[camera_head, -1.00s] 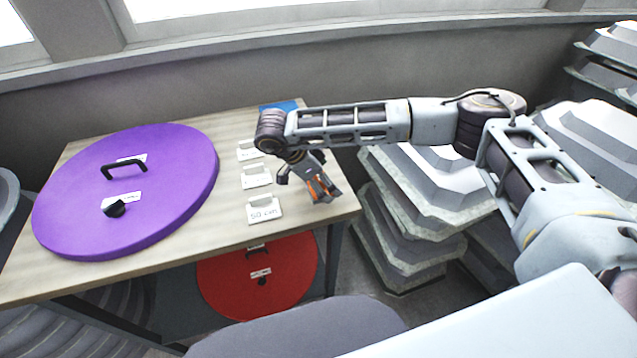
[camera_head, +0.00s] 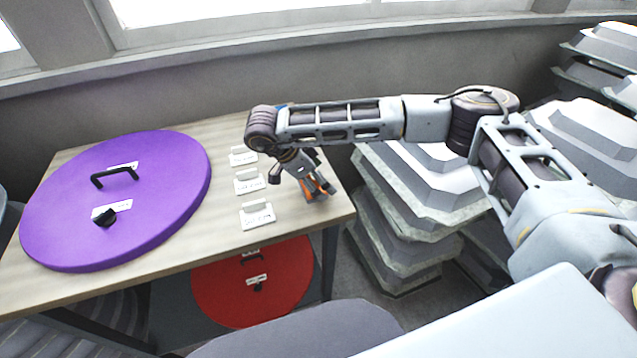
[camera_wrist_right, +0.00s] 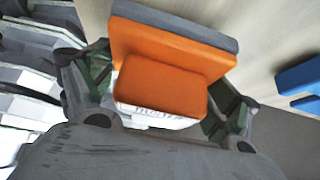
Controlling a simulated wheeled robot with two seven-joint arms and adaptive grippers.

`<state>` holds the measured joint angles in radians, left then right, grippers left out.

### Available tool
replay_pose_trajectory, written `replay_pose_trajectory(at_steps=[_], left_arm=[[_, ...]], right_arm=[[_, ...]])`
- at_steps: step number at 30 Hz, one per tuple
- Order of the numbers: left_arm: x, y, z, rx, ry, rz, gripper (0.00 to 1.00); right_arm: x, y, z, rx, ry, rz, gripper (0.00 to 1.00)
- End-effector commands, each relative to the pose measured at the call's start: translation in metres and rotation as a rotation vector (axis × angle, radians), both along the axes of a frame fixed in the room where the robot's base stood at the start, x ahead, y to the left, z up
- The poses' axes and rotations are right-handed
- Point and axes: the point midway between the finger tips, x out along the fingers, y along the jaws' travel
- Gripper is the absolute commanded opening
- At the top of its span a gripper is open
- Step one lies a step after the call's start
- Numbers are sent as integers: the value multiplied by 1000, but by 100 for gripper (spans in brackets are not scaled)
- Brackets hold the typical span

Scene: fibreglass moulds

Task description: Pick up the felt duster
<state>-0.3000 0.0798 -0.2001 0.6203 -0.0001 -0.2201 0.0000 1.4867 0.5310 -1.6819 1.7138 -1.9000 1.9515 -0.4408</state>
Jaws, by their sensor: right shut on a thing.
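The felt duster (camera_wrist_right: 160,75) is an orange block with a grey felt pad along its far edge in the wrist view. My right gripper (camera_wrist_right: 160,97) is shut on it, with a finger on each side of its orange part. In the head view the duster (camera_head: 317,190) shows partly as orange between the fingers of my right gripper (camera_head: 313,186), over the right end of the table. I cannot tell whether the pad touches the tabletop. My left gripper is not in view.
The wooden table (camera_head: 215,225) carries a large purple disc (camera_head: 150,200) with a black handle and knob. Several small white label stands (camera_head: 257,215) are left of my gripper. A blue object (camera_wrist_right: 300,80) is close by. Grey moulds (camera_head: 425,190) are stacked right of the table.

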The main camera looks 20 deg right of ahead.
Motion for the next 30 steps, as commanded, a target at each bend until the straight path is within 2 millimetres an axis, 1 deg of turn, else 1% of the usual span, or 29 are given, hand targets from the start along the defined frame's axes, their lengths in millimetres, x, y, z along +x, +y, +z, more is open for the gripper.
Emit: replay_pose_trajectory(at_steps=[7, 15, 23, 30], left_arm=[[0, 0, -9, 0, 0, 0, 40], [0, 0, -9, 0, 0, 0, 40], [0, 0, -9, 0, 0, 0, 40], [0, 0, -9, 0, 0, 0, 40]], right_arm=[[1, 0, 36, 0, -4, 0, 62], [1, 0, 63, -1, -4, 0, 62], [0, 0, 79, -1, -1, 0, 62], [0, 0, 83, 0, -1, 1, 62]])
